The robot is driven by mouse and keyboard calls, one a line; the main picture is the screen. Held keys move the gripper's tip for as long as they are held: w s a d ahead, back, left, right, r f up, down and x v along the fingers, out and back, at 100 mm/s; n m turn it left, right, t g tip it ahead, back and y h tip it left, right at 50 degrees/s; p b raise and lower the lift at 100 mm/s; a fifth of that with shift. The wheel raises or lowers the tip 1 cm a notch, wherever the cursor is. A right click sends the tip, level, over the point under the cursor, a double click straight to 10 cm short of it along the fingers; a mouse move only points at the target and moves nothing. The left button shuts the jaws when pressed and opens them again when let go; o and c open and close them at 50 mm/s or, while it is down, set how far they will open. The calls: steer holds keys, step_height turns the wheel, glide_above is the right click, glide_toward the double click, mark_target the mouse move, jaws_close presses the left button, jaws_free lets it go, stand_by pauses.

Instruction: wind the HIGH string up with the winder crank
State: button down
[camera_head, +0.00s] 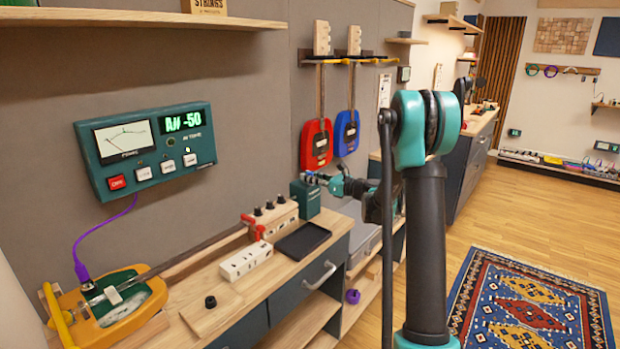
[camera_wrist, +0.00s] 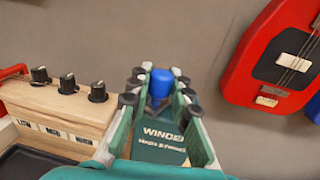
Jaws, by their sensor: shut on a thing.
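A dark green box (camera_head: 305,199) stands at the back of the bench; the wrist view shows "WINDER" on its label (camera_wrist: 163,134). The blue-topped winder crank (camera_wrist: 161,84) is at this box, between my fingers. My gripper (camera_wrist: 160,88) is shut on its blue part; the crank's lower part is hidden. In the head view my gripper (camera_head: 318,179) is just above the box. Left of the box, a wooden block (camera_head: 272,220) carries three black knobs, also seen in the wrist view (camera_wrist: 68,84).
An orange instrument (camera_head: 110,304) lies at the bench's left end. A tuner panel (camera_head: 146,150) above reads about -50. A white block (camera_head: 245,261), black tray (camera_head: 302,239) and small black knob (camera_head: 210,301) lie on the bench. Red (camera_head: 316,144) and blue (camera_head: 346,134) guitars hang behind.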

steer(key=shift+a, duration=0.1)
steer(key=m+t+h, duration=0.1)
steer(key=a+m+t+h, duration=0.1)
steer(key=m+t+h, duration=0.1)
steer(key=shift+s+a+t, duration=0.25)
steer(key=shift+s+t, duration=0.05)
steer(key=shift+t, duration=0.1)
steer(key=shift+w+a+m+t+h, duration=0.35)
steer(key=shift+a+m+t+h, duration=0.3)
steer(key=shift+m+h, duration=1.6)
steer(key=shift+w+a+m+t+h, duration=0.3)
steer(key=shift+a+m+t+h, duration=0.7)
steer(key=shift+h, duration=2.1)
steer(key=shift+w+a+m+t+h, duration=0.25)
steer(key=shift+w+a+m+h, duration=0.1)
steer(key=shift+m+h, duration=2.05)
steer(key=shift+h, duration=0.45)
steer(key=c, duration=1.4)
jaws_free()
steer(key=shift+o, duration=0.2)
